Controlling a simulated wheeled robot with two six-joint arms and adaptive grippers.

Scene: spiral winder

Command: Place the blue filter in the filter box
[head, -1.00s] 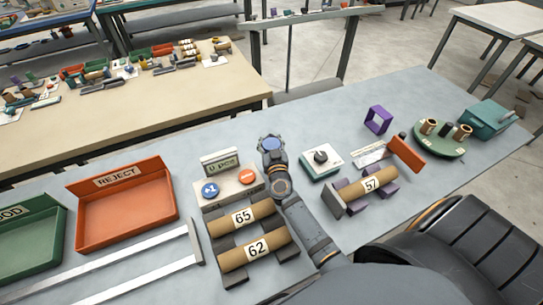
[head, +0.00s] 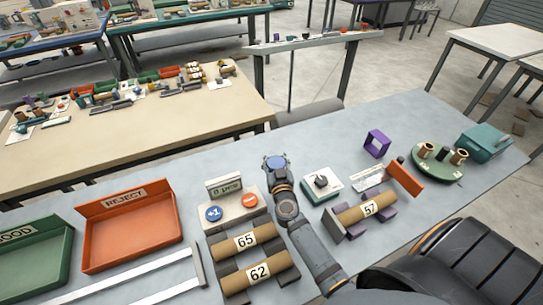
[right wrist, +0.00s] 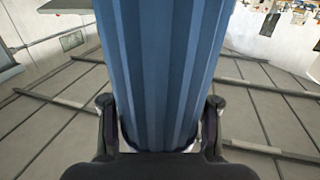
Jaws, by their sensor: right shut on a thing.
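My right gripper (head: 277,164) is over the blue-grey table, just right of the counter box in the head view. It is shut on the blue filter, whose blue end (head: 275,161) shows small at its tip. In the right wrist view the blue filter (right wrist: 165,65) is a long, pleated blue body filling the middle, between the two fingers (right wrist: 162,125). Its far end runs out of the picture. I cannot make out a filter box in either view. My left gripper is not in view.
A red reject tray (head: 128,247) and a green tray (head: 37,275) lie left. The counter box (head: 228,212) and tubes 65 (head: 247,241) and 62 (head: 260,273) are near the arm. Tube 57 (head: 372,208), a purple frame (head: 377,143) and a teal box (head: 484,143) are right.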

